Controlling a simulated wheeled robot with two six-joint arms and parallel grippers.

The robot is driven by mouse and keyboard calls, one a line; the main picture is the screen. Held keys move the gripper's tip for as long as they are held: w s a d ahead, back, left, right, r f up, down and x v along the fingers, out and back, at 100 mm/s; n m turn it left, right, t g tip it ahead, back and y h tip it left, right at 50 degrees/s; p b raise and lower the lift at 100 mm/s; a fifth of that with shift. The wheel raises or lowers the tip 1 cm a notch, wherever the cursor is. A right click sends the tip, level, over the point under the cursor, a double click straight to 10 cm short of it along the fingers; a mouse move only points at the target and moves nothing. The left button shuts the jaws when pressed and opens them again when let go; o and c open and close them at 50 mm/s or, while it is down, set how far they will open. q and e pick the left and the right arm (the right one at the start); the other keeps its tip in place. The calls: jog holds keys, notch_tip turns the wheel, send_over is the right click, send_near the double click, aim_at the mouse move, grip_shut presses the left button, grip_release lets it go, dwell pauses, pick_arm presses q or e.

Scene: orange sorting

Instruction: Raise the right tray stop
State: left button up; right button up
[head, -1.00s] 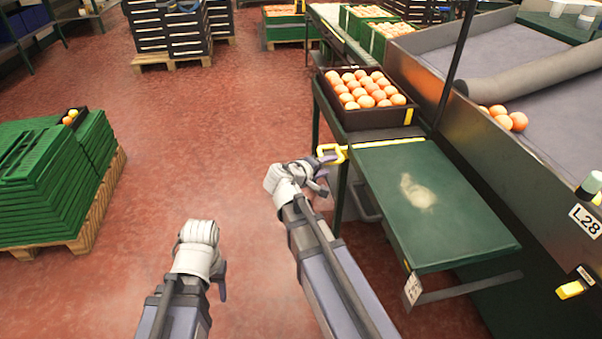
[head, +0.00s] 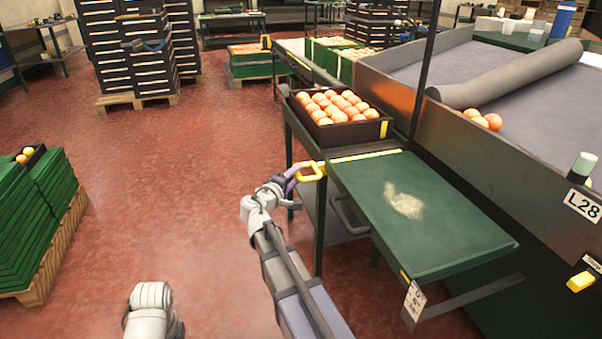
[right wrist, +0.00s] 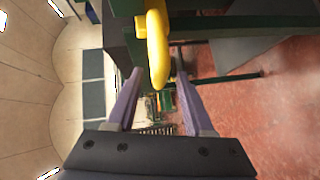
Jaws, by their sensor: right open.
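The right tray stop shows as a yellow loop handle (head: 311,171) at the left end of a yellow strip (head: 366,156). The strip lies low across the green table, between the orange crate and the bare green top. My right gripper (head: 286,184) is open just left of the handle. In the right wrist view the yellow handle (right wrist: 157,50) stands ahead of the spread violet fingers, near the gap between their tips. I see no grip on it. My left gripper (head: 172,326) is low at the bottom edge, mostly hidden behind its white wrist.
A dark crate of oranges (head: 338,117) stands on the table just behind the strip. The green top (head: 440,215) in front is bare except for a pale patch. A conveyor with loose oranges (head: 482,119) runs at the right. Red floor (head: 190,190) is open at left.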

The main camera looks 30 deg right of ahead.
jog(key=x, duration=0.4)
jog(key=shift+w+d+f+b, duration=0.1)
jog(key=shift+w+d+b, duration=0.15)
jog(key=shift+d+b, duration=0.05)
jog(key=shift+c, duration=0.4)
jog(key=shift+s, duration=0.1)
jog(key=c, duration=0.7)
grip_shut()
jog(key=shift+a, duration=0.15)
